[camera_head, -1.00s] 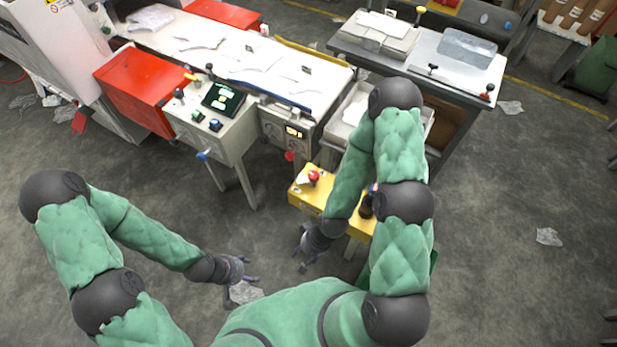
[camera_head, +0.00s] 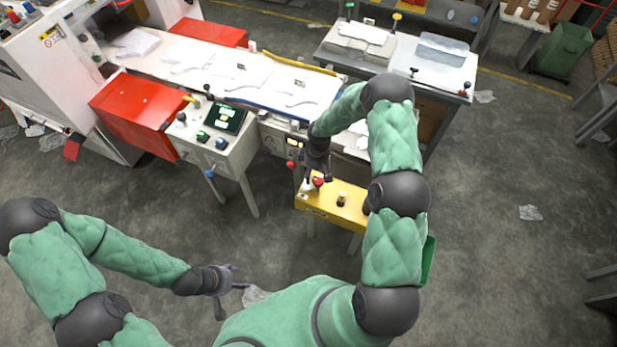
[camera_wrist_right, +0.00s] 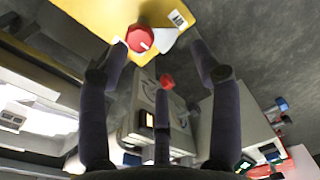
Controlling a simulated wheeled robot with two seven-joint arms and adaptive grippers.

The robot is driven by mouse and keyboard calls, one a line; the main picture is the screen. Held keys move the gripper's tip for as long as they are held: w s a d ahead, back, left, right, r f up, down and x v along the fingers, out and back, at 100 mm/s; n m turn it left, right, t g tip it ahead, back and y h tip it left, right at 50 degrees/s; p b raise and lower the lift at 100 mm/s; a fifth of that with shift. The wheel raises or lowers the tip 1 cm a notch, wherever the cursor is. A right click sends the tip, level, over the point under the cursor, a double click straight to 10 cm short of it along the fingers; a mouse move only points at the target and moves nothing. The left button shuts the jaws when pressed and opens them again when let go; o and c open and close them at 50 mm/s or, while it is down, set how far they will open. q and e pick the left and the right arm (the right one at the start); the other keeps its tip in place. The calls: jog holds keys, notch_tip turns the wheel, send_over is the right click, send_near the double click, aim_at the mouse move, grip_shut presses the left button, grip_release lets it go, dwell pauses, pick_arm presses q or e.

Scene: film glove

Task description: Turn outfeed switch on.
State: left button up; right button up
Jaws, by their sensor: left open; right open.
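No label reading outfeed is legible. A small lit switch (camera_head: 295,142) is on the grey front panel (camera_head: 272,138) under the white table's right end; it also glows in the right wrist view (camera_wrist_right: 150,120). My right gripper (camera_head: 314,182) is open over the left end of the yellow box. In the wrist view its fingers (camera_wrist_right: 160,58) spread with nothing between them, and the yellow box's red knob (camera_wrist_right: 138,38) appears near the left fingertip. I cannot tell whether they touch. My left gripper (camera_head: 234,287) is open and empty over the floor at lower left.
The yellow box (camera_head: 335,205) stands below the panel. A red ball knob (camera_head: 290,164) sticks out near the panel. A control console (camera_head: 222,148) with a green screen is left of it. A grey table (camera_head: 450,82) stands at the right. Floor on the right is mostly clear.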

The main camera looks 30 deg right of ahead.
aim_at(318, 180)
jog(key=shift+n+h, duration=0.3)
jog(key=f, duration=0.3)
jog(key=w+d+f+b, duration=0.1)
jog(key=f, duration=0.2)
jog(key=d+f, duration=0.1)
jog(key=f, duration=0.2)
jog(key=shift+w+d+f, duration=0.15)
jog(key=shift+w, duration=0.05)
jog(key=shift+c, duration=0.3)
